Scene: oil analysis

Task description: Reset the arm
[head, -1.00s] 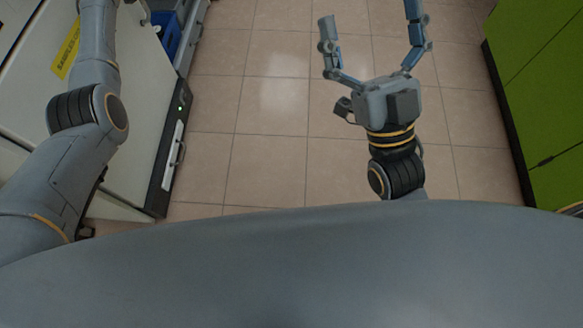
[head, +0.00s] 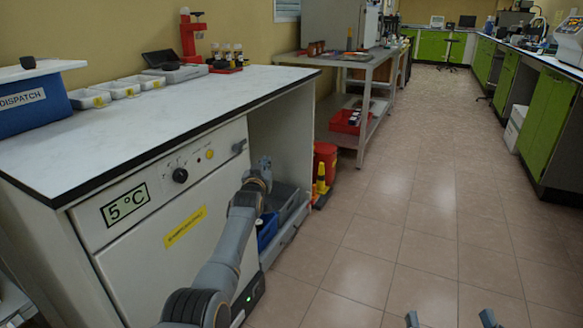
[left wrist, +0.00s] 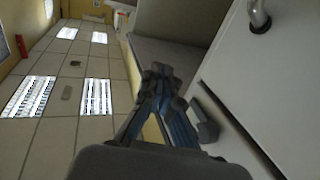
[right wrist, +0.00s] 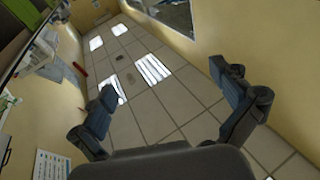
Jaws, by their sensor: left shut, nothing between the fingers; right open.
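My left arm reaches forward in front of the white fridge-like cabinet (head: 130,215) marked 5 °C. Its gripper (head: 264,163) is raised beside the cabinet's right edge, below the worktop level. In the left wrist view the left gripper (left wrist: 162,75) is shut with its fingers together and nothing between them. My right gripper (head: 450,317) shows only as two fingertips at the bottom edge of the head view. In the right wrist view the right gripper (right wrist: 165,85) is open and empty, its fingers wide apart.
The white worktop (head: 190,110) holds a blue DISPATCH box (head: 35,103), white trays (head: 120,88) and a red stand (head: 192,38). A grey table (head: 350,62) and yellow cone (head: 321,183) stand beyond. Green cabinets (head: 548,125) line the right. The tiled floor between is clear.

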